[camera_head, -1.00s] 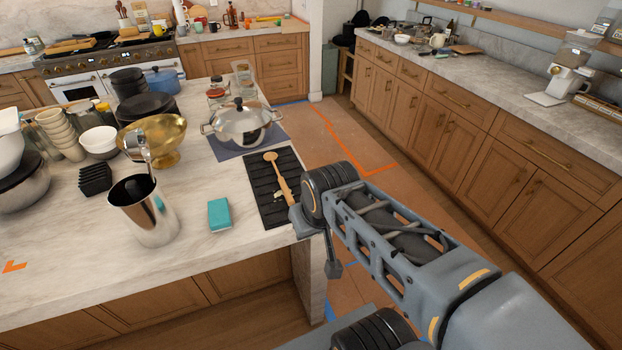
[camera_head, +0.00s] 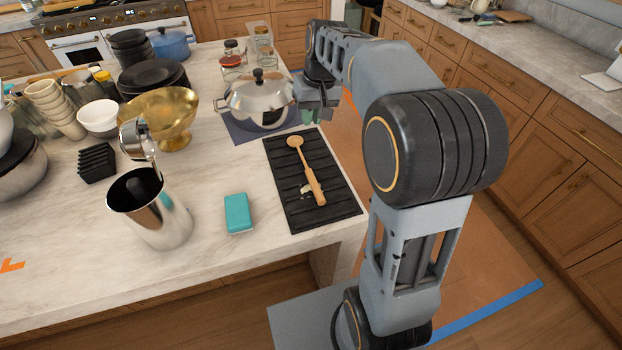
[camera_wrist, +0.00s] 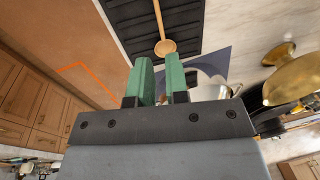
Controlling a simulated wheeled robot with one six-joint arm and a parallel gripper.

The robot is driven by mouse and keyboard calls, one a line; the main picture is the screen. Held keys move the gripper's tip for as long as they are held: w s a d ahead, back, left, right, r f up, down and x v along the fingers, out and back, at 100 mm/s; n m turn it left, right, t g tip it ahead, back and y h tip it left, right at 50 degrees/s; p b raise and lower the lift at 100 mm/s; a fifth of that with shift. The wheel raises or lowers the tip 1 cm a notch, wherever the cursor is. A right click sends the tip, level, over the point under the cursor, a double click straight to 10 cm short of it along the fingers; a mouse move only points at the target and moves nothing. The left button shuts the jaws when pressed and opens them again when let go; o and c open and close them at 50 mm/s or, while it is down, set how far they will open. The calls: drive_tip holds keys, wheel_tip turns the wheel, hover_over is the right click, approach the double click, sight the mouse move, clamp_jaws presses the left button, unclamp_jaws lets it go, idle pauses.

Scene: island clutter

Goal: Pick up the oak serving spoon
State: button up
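The oak serving spoon (camera_head: 306,172) lies on a black ribbed mat (camera_head: 341,206) near the island's corner. Its round bowl points toward the pot and its handle toward the island's near edge. In the wrist view the spoon (camera_wrist: 165,46) shows at the top, bowl toward my fingers, on the mat (camera_wrist: 192,18). My gripper (camera_wrist: 160,62) has two green fingers with a gap between them and nothing held. In the head view my gripper (camera_head: 318,114) is beyond the spoon, beside the steel pot, partly hidden by my arm.
A lidded steel pot (camera_head: 258,102) stands on a dark blue mat just left of my gripper. A teal sponge (camera_head: 238,213), a steel pitcher (camera_head: 152,215) and a gold bowl (camera_head: 165,114) stand left of the black mat. Open floor lies right of the island.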

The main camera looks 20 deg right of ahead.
approach(301, 153)
drive_tip(key=f, duration=0.1)
drive_tip(key=w+f, duration=0.1)
drive_tip(key=f, duration=0.1)
drive_tip(key=shift+g+y, duration=0.3)
drive_tip(key=shift+g, duration=0.1)
drive_tip(key=shift+s+a+f, duration=0.1)
drive_tip(key=shift+a+f, duration=0.1)
drive_tip(key=shift+f, duration=0.8)
drive_tip(key=shift+w+a+f, duration=0.1)
drive_tip(key=shift+a+f, duration=0.1)
drive_tip(key=shift+f, duration=0.75)
drive_tip(key=shift+s+a+f, duration=0.1)
drive_tip(key=shift+a+f, duration=0.1)
drive_tip(key=shift+f, duration=0.8)
clamp_jaws()
